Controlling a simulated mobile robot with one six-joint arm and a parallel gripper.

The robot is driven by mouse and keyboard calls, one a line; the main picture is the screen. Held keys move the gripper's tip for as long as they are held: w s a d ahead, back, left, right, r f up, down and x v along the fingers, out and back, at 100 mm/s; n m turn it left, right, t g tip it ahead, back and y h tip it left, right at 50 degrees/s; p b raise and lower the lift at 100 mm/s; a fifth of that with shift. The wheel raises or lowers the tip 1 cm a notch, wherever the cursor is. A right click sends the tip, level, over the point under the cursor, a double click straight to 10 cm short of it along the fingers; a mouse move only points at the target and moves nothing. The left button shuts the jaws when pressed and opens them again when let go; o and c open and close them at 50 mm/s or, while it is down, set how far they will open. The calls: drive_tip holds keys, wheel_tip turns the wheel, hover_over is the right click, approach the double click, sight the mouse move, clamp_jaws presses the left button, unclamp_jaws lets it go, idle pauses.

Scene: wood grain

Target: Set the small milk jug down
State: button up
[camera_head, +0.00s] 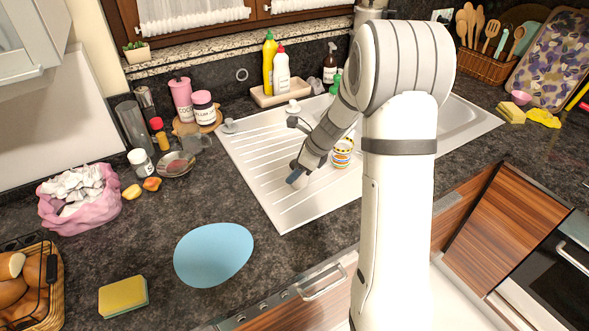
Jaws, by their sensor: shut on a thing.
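My gripper (298,174) is low over the ribbed drainboard of the sink (285,207), left of a striped cup. It is shut on a small white thing (302,182), which I take to be the small milk jug. The fingers hide much of it, so its handle and spout do not show. I cannot tell whether its base touches the drainboard or hangs just above it.
The striped cup (343,153) stands close to the right of my gripper. A tray (289,94) with bottles stands behind the sink. The front left of the drainboard is bare. A blue mat (213,254) and a sponge (123,297) lie on the counter.

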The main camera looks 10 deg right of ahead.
drive_tip(key=shift+f, duration=0.1)
drive_tip(key=o, duration=1.1)
drive_tip(key=shift+c, duration=0.2)
drive_tip(key=shift+d+r, duration=0.2)
drive_tip(key=shift+r, duration=0.3)
drive_tip(key=v, duration=1.1)
drive_tip(key=s+a+r+n+h, duration=0.2)
drive_tip(key=s+n, duration=0.9)
drive_tip(key=s, duration=0.2)
drive_tip(key=s+a+r+n+h, duration=0.2)
drive_tip(key=s+n+h, duration=0.1)
drive_tip(key=s+n, duration=0.9)
drive_tip(key=shift+s+a, duration=0.4)
drive_tip(key=shift+s, duration=0.2)
